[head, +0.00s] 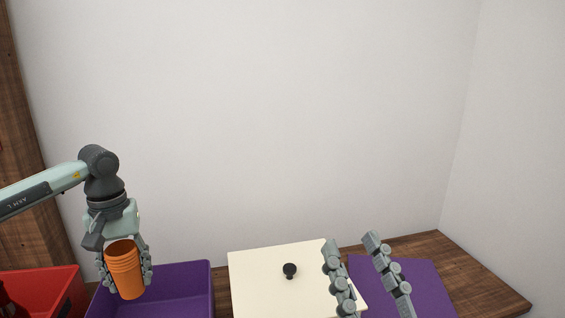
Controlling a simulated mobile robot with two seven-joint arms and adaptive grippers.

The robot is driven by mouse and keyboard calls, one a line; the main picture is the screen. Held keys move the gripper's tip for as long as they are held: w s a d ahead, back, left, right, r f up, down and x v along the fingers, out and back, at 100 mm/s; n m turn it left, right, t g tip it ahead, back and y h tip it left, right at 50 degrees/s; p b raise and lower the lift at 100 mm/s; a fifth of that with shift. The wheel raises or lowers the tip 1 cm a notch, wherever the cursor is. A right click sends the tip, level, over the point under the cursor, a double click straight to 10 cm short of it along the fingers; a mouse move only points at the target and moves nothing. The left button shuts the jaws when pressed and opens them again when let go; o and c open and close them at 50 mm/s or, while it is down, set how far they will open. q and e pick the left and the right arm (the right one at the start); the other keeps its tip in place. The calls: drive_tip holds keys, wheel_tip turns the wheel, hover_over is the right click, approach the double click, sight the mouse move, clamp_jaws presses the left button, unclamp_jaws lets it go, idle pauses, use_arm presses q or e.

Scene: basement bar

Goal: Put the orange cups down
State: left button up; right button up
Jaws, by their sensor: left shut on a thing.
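A stack of orange cups (125,272) is in the head view at lower left, nearly upright with a slight tilt. My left gripper (124,277) comes down from above and is shut on the orange cups, one finger on each side. The cups are in front of the left part of a purple bin (184,273); whether they touch it I cannot tell. My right gripper (364,278) is at lower right, its two fingers apart with nothing between them.
A red bin (58,284) with something dark inside stands at the far left. A flat purple surface (427,283) is further right on the wooden table (462,268). Walls close off the back and right.

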use_arm(q)
drive_tip(key=s+d+m, duration=0.5)
drive_tip(key=s+d, duration=0.1)
drive_tip(key=d, duration=0.6)
use_arm(e)
drive_tip(key=w+d+f+g+h+p, duration=0.2)
drive_tip(key=w+f+g+p, duration=0.15)
drive_tip(key=f, duration=0.45)
drive_tip(key=w+d+f+g+h+p, duration=0.2)
drive_tip(key=f+g, duration=0.2)
drive_tip(key=f, duration=0.5)
use_arm(q)
wheel_tip(320, 180, up, 10)
drive_tip(key=p, duration=0.7)
drive_tip(key=shift+d, duration=0.25)
use_arm(e)
drive_tip(key=s+d+f+m+g+h, duration=0.1)
drive_tip(key=s+d+f+g+h, duration=0.1)
drive_tip(key=s+d+f+g, duration=0.4)
drive_tip(key=s+d+f+g+h, duration=0.3)
drive_tip(key=s+d+f+g, duration=0.3)
drive_tip(key=f, duration=0.8)
drive_tip(key=s+d, duration=0.2)
drive_tip(key=s, duration=0.1)
drive_tip(key=shift+d+m, duration=0.35)
drive_tip(key=shift+m, duration=0.05)
drive_tip(key=shift+s, duration=0.1)
